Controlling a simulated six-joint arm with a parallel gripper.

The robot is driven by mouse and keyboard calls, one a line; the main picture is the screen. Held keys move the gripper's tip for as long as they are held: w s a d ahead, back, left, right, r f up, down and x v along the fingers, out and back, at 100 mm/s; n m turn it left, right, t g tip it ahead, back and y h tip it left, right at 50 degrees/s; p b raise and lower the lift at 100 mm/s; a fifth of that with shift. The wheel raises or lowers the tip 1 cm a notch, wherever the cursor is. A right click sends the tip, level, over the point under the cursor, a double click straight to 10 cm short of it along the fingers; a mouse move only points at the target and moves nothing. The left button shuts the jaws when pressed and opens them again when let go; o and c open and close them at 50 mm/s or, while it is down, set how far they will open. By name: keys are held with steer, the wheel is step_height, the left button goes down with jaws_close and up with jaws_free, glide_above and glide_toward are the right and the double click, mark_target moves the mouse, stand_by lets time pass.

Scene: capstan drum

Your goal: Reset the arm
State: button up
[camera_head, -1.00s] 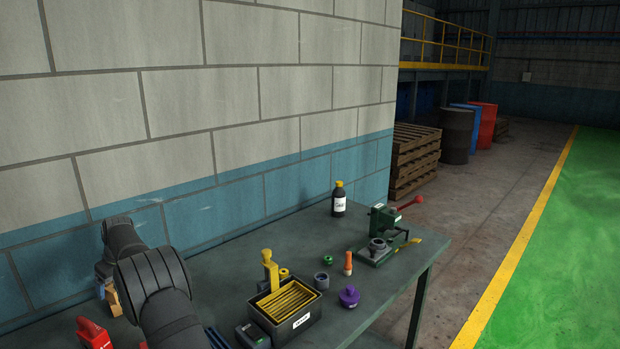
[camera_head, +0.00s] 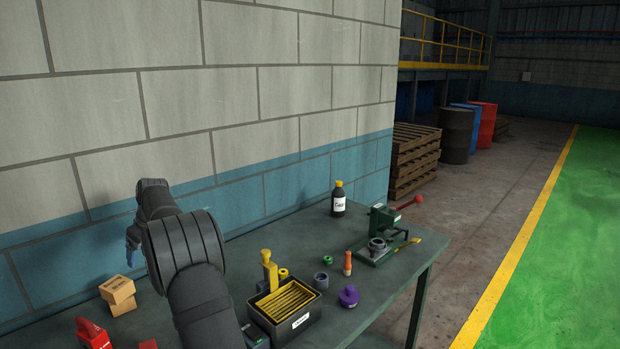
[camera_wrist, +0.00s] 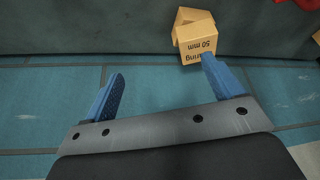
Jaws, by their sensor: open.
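My gripper (camera_wrist: 158,92) shows in the wrist view with its two blue fingers spread apart and nothing between them. Beyond the fingers are the blue wall and the dark bench top. In the head view only a small blue part of my gripper (camera_head: 133,258) shows at the left, raised in front of the wall; my dark arm hides the rest. Two cardboard boxes (camera_head: 118,292) lie on the bench (camera_head: 215,257) below it. The boxes also show in the wrist view (camera_wrist: 196,36), close to the right finger in the picture but not between the fingers.
A black bin (camera_head: 290,323) with yellow strips, a purple knob (camera_head: 348,296), an orange-capped piece (camera_head: 347,263) and a green press (camera_head: 383,225) with a red handle stand on the bench. A dark bottle (camera_head: 338,203) stands near the wall. Red items (camera_head: 92,334) are front left.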

steer(key=s+a+f+m, duration=0.1)
steer(key=s+a+f, duration=0.2)
steer(key=s+a, duration=0.2)
steer(key=s+a+f+m, duration=0.1)
steer(key=s+a+f, duration=0.3)
steer(key=a, duration=0.7)
steer(key=s+a+f+m+t+h, duration=0.1)
steer(key=s+a+f, duration=0.3)
steer(key=s+a, duration=0.3)
steer(key=shift+a+f+m, duration=0.2)
steer(key=shift+a+m, duration=0.1)
steer(key=shift+a, duration=0.5)
steer(key=shift+s+a+f, duration=0.2)
steer(key=shift+a+f, duration=0.25)
steer(key=shift+f, duration=0.2)
steer(key=o, duration=0.3)
